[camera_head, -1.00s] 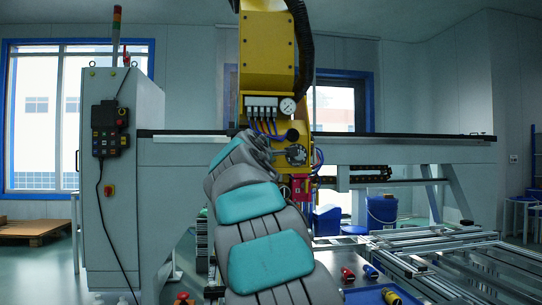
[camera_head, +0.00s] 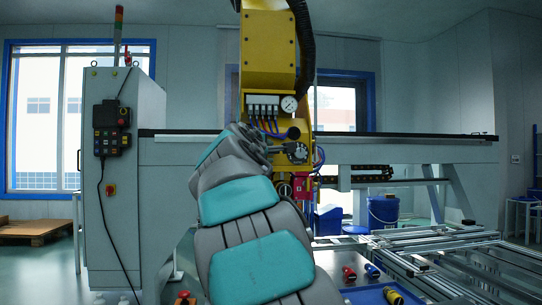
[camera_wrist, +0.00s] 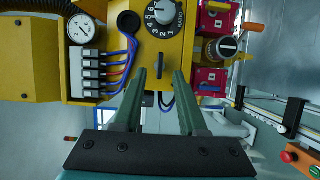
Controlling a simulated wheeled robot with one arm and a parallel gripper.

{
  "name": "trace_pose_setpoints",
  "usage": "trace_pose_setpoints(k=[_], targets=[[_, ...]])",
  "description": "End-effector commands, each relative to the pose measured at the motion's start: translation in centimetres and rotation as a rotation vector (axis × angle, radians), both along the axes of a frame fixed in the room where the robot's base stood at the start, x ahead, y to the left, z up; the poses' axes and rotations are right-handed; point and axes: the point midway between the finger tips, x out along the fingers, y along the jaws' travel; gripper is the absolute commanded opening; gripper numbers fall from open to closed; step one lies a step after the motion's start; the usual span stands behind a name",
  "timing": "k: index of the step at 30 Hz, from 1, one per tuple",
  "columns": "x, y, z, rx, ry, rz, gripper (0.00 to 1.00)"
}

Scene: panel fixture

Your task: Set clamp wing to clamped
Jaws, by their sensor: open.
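My gripper (camera_wrist: 167,78) is open in the wrist view, its two green fingers pointing at the yellow machine head (camera_wrist: 185,60). A small dark upright piece (camera_wrist: 160,66) shows between the fingertips; I cannot tell whether it is the clamp wing or whether the fingers touch it. A black numbered dial (camera_wrist: 161,17) is just above the fingertips. A dark round knob with a pale handle (camera_wrist: 224,48) sits to the right, between two red blocks.
A pressure gauge (camera_wrist: 82,29) and a valve block with coloured hoses (camera_wrist: 88,75) lie left of the fingers. In the head view a control cabinet (camera_head: 125,200) stands at left, a blue bucket (camera_head: 383,212) at right, and a frame table (camera_head: 440,255) at front right.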

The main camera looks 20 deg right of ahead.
Motion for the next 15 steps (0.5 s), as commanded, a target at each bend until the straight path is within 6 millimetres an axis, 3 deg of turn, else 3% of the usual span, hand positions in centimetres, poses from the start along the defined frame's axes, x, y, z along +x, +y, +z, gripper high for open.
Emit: trace_pose_setpoints(k=[6, 15], targets=[[-2.1, 1.6, -0.2, 0.002, 0.002, -0.001, 0.41], [-2.5, 2.0, -0.1, 0.002, 0.001, -0.001, 0.41]])
